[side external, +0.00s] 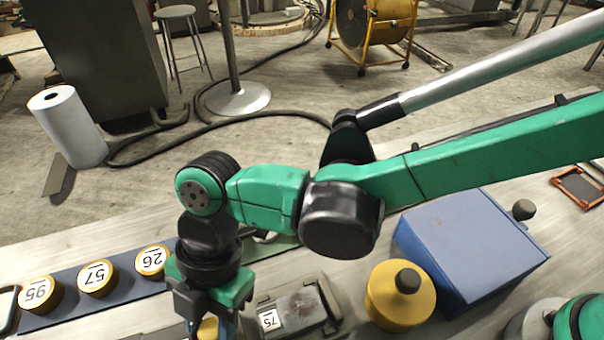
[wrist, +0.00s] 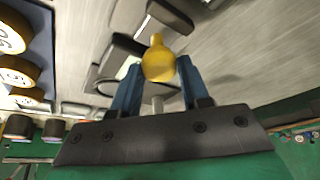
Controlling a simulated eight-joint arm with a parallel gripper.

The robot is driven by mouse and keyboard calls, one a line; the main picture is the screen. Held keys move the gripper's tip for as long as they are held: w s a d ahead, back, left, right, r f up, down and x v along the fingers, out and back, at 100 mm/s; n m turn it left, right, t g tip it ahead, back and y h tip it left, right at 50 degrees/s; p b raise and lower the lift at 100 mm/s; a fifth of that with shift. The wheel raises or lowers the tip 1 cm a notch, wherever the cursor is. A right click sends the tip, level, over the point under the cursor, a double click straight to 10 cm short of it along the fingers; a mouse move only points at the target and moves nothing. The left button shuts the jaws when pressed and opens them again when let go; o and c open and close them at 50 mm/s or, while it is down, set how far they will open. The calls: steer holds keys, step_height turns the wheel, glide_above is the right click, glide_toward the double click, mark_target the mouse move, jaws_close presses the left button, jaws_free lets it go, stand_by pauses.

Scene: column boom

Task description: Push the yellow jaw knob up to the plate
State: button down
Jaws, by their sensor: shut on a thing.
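The yellow jaw knob (wrist: 158,60) stands between the two blue fingers of my gripper (wrist: 157,82) in the wrist view. The fingers are shut on it. In the side view the knob (side external: 207,328) shows only as a small yellow patch under my gripper (side external: 210,322), low in the picture; the rest is hidden. A grey metal fixture with a "75" label (side external: 297,308) lies just right of my gripper. I cannot tell which of its parts is the plate, nor the gap between it and the knob.
A dark blue strip holds yellow discs marked 95 (side external: 38,293), 57 (side external: 97,278) and 26 (side external: 153,261) to the left. A yellow cylinder with a black knob (side external: 400,296) and a blue box (side external: 470,245) stand to the right. Some bare bench lies between.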

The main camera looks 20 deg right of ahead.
mark_target(248, 331)
stand_by(0.6)
steer(key=shift+d, duration=1.55)
steer(key=shift+c, duration=2.1)
jaws_free()
steer(key=shift+v, duration=2.8)
steer(key=shift+w, duration=0.1)
